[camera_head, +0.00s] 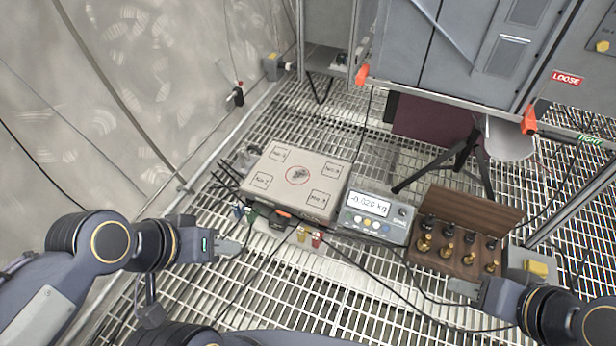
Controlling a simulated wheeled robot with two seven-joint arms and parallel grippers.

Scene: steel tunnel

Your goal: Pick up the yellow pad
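A small yellow block (303,234), possibly the yellow pad, sits on the grating at the front edge of the weighing platform, beside a small red block (316,240). Another yellow piece (537,268) lies on top of a grey box at the far right. I cannot tell which is the pad. My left gripper (238,247) is left of the small yellow block, apart from it, with nothing visible in it. My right gripper (456,286) is at the front of the wooden weight block, left of the grey box. The finger gap of each gripper is not clear.
The square platform (264,198) lies beside a scale display (372,213) reading about -0.020 kg. A wooden block (433,253) holds several brass and black weights. Dark cables cross the grating (300,300). A tripod (465,160) and grey cabinets (450,50) stand behind.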

